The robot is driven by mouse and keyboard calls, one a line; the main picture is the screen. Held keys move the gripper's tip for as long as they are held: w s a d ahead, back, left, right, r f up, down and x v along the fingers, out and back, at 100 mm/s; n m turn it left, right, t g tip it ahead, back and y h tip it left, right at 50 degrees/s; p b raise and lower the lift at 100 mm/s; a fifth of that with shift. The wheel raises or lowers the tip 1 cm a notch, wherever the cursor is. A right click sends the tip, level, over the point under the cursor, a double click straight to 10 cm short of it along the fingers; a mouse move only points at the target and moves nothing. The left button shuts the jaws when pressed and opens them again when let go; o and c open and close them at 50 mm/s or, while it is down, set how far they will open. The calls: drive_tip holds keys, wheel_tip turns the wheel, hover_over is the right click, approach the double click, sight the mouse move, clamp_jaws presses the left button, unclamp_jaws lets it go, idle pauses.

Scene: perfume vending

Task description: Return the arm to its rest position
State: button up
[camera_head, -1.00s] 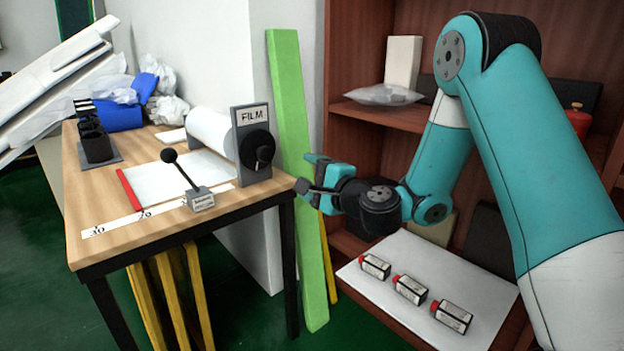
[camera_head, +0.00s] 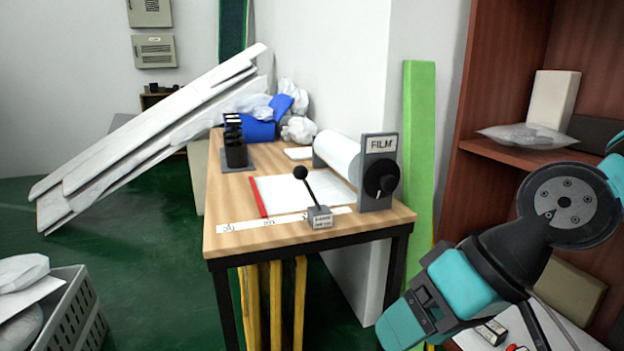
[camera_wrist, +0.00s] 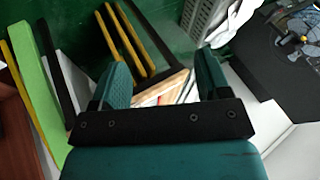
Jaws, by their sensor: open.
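My arm comes in from the right edge of the head view, with a black joint and a teal and black end low at the right. This end hangs in front of the shelf and right of the table (camera_head: 240,205). My gripper (camera_wrist: 163,75) shows in the wrist view with its two teal fingers spread well apart and nothing held between them. Beyond the fingers lie yellow legs, a pale wooden edge and the green floor.
A film dispenser (camera_head: 377,175) and a small lever (camera_head: 319,216) stand on the table. A green board (camera_head: 419,130) leans beside it. Small boxed bottles (camera_head: 490,332) lie partly hidden behind my arm. A grey crate (camera_head: 75,315) stands on the floor at lower left.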

drive_tip(key=s+d+n+g+h, duration=0.1)
drive_tip(key=s+d+n+h, duration=0.1)
drive_tip(key=s+d, duration=0.3)
wheel_tip(320, 180, up, 28)
drive_tip(key=a+p, duration=0.1)
drive_tip(key=p, duration=2.7)
drive_tip(key=shift+s+r+h, duration=0.15)
drive_tip(key=shift+s+h, duration=0.15)
drive_tip(key=shift+s, duration=0.05)
